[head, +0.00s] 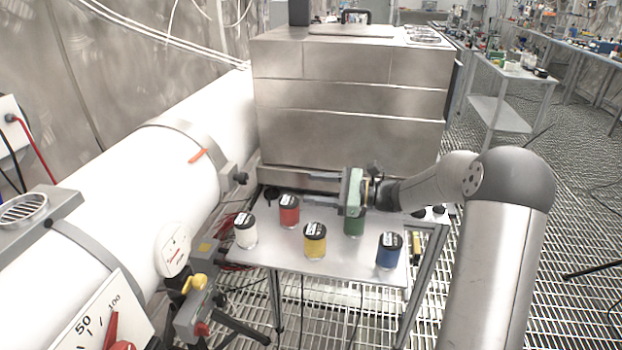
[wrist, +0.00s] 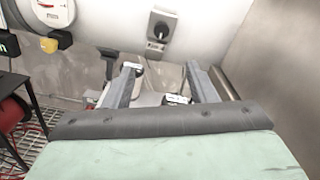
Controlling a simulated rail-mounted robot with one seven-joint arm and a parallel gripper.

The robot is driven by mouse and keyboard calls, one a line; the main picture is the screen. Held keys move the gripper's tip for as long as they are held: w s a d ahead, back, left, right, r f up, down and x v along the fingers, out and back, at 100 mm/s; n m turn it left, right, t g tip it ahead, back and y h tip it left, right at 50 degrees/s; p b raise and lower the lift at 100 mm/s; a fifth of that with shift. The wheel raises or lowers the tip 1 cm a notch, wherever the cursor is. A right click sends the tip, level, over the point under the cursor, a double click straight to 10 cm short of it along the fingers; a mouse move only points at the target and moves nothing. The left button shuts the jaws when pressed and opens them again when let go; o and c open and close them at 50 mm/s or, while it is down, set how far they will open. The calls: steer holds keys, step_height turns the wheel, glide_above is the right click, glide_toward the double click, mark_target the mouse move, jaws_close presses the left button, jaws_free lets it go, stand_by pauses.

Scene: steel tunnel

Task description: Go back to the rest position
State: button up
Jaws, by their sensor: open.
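My gripper (head: 322,182) is over the back of a small metal table (head: 330,262) in the head view, its fingers pointing left. In the wrist view my gripper (wrist: 165,88) shows two grey fingers spread apart. I see nothing held between them. On the table stand several black-lidded jars: white (head: 246,232), red (head: 289,212), yellow (head: 314,242), blue (head: 389,252) and green (head: 354,224). The green jar is partly hidden behind and below my gripper. All the jars look upright.
A large steel box (head: 350,95) stands right behind the table. A thick white pipe (head: 165,175) runs along the left, with a round gauge (head: 174,251) and a yellow-handled valve (head: 192,284) beside the table. A grey side table (head: 505,75) stands at the back right. The grating floor at right is mostly clear.

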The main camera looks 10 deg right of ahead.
steer(key=s+a+n+g+h, duration=0.1)
steer(key=s+a, duration=0.1)
steer(key=s+a+n+g+p, duration=0.1)
steer(key=s+a, duration=0.1)
steer(key=shift+s+n+g+h, duration=0.3)
steer(key=shift+h, duration=0.1)
steer(key=s+a+n+g+h+p, duration=0.1)
steer(key=s+a+n+g+h, duration=0.1)
steer(key=s, duration=0.3)
steer(key=s+a+n+g+h+p, duration=0.1)
steer(key=s+a+n+g+h, duration=0.15)
steer(key=s, duration=0.35)
steer(key=s+d+n+h+p, duration=0.1)
steer(key=s+d+n+h, duration=0.2)
steer(key=s, duration=0.3)
steer(key=s+d+n+t+h, duration=0.1)
steer(key=s+d+n+h, duration=0.2)
steer(key=s, duration=0.4)
steer(key=s+d+f+n+h+p, duration=0.1)
steer(key=s+d+n+h, duration=0.3)
steer(key=s+n, duration=0.1)
steer(key=shift+s+p, duration=0.3)
steer(key=shift+s, duration=0.6)
